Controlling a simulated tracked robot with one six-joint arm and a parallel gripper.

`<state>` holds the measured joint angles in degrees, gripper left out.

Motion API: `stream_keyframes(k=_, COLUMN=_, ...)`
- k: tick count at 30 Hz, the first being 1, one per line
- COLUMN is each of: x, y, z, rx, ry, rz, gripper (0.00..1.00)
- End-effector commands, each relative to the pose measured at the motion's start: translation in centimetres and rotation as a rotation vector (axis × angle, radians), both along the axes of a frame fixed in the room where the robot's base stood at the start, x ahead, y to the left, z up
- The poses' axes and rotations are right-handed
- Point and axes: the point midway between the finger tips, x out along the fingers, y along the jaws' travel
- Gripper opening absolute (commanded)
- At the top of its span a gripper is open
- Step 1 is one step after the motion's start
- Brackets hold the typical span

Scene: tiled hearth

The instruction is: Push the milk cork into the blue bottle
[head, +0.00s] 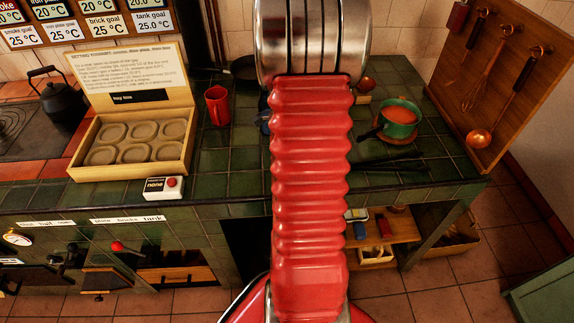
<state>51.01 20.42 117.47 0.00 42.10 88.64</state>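I cannot make out a blue bottle or a milk cork for sure. A small dark blue thing (264,122) shows at the left edge of my red arm on the green tiled counter; most of it is hidden, and I cannot tell if it is the bottle. A small reddish-brown rounded thing (366,85) shows right of my arm; I cannot tell what it is. My arm rises through the middle of the head view and covers the counter's centre. My gripper does not show clearly.
A red mug (217,106) stands left of my arm, beside an open wooden box (137,146) with round hollows. A green pot (399,118) of orange contents and a long black tool (390,162) are at right. A ladle (480,137) hangs on the board. A kettle (60,100) stands far left.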

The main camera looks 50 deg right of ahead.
Motion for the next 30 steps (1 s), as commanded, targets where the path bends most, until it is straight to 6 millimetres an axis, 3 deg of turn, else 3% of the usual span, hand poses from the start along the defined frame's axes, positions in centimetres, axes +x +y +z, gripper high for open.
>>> stream_keyframes(k=12, x=0.01, y=0.01, z=0.03, rx=0.0, ry=0.0, rz=0.0, gripper=0.41)
stream_keyframes(k=30, x=0.02, y=0.01, z=0.03, rx=0.0, ry=0.0, rz=0.0, gripper=0.0)
